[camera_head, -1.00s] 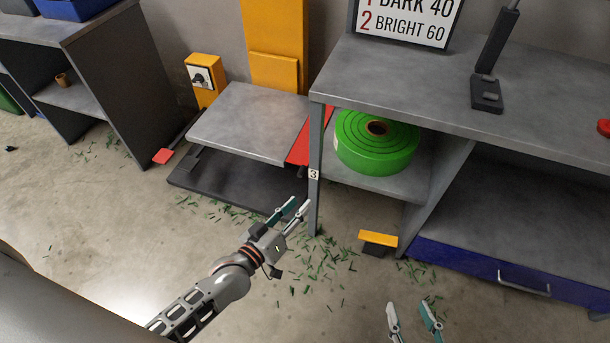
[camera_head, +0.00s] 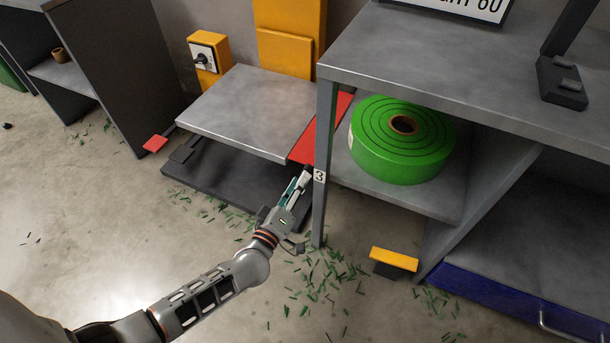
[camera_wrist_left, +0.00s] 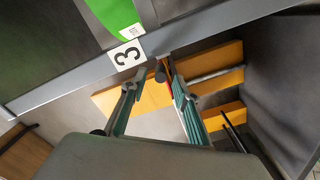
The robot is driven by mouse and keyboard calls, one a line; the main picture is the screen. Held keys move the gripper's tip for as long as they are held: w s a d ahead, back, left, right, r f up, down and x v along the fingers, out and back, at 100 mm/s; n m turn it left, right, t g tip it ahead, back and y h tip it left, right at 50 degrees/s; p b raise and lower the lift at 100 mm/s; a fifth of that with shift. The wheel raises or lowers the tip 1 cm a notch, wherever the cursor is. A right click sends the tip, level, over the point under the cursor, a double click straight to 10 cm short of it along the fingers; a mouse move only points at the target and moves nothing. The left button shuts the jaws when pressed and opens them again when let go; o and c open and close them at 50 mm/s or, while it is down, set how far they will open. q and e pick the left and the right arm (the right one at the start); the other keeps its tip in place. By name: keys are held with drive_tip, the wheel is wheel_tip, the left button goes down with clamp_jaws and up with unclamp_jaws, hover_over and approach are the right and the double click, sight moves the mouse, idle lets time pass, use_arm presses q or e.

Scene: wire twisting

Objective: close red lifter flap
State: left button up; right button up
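The red flap (camera_head: 318,132) is a narrow strip along the right side of the grey lifter platform (camera_head: 250,112), beside the shelf post. It seems roughly level with the platform. My left gripper (camera_head: 302,178) is just in front of the flap's near end, close to the post. In the left wrist view my left gripper (camera_wrist_left: 152,80) has its fingers apart, with a small dark round end (camera_wrist_left: 160,73) near the gap and a thin red sliver beside it. I cannot tell whether the fingers touch anything. My right gripper is out of view.
The grey shelf post (camera_head: 325,165) with label 3 stands right beside the left gripper. A green roll (camera_head: 400,155) sits on the shelf to the right. A red pedal (camera_head: 155,144) and a yellow pedal (camera_head: 394,259) are low down. Green scraps litter the open floor.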

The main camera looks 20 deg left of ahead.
use_arm(q)
drive_tip(key=shift+w+f, duration=0.25)
drive_tip(key=shift+w, duration=0.8)
drive_tip(key=shift+w+d+r+b, duration=0.1)
drive_tip(key=shift+w+b, duration=0.1)
drive_tip(key=shift+w, duration=0.15)
drive_tip(key=shift+w+r+b, duration=0.1)
drive_tip(key=shift+w+b, duration=0.05)
drive_tip(key=shift+w, duration=0.2)
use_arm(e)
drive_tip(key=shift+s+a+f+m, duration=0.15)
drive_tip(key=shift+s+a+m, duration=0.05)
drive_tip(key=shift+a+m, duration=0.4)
use_arm(q)
clamp_jaws()
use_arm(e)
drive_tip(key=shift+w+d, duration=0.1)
